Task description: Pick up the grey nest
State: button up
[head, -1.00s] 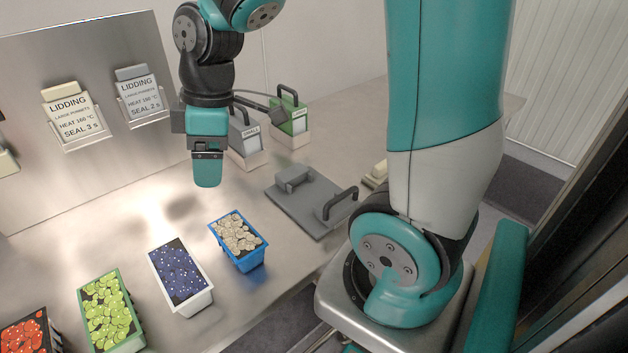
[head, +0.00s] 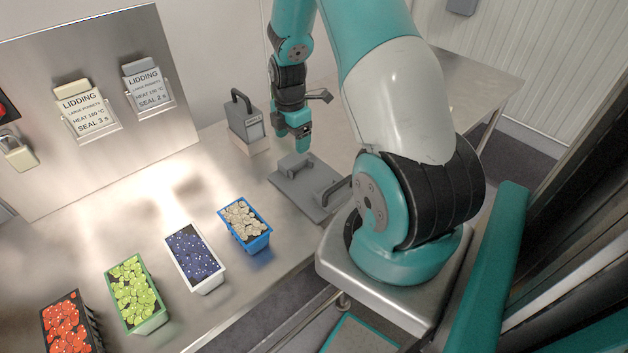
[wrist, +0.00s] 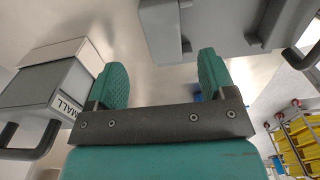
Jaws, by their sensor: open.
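The grey nest (head: 246,125) is a block with a dark upright handle, standing in a pale holder (head: 250,146) at the back of the steel bench. It also shows at the left of the wrist view (wrist: 40,84), with a label reading "SMALL" and its dark handle toward the lower left. My gripper (head: 303,143) is open and empty, to the right of the nest in the head view. In the wrist view its two teal fingers (wrist: 163,86) are apart, with nothing between them; the nest lies outside, left of the left finger.
A grey plate with handle (head: 322,210) lies just in front of my gripper. Punnets stand along the front edge: blue (head: 250,240), white (head: 212,283), green (head: 152,322) and one of red fruit (head: 68,325). Two lidding signs hang on the back panel (head: 40,190). The bench left of the nest is clear.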

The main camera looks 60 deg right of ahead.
aim_at(293, 158)
jog(key=f, duration=0.3)
jog(key=f+p, duration=0.1)
jog(key=f, duration=0.3)
jog(key=shift+s+a+f, duration=0.15)
jog(key=shift+a+f, duration=0.05)
jog(key=c, duration=1.4)
jog(key=shift+o, duration=0.2)
jog(key=shift+r, duration=0.1)
jog(key=shift+r, duration=0.1)
notch_tip(293, 158, up, 20)
jog(key=shift+b, duration=0.35)
jog(key=o, duration=0.7)
grip_shut()
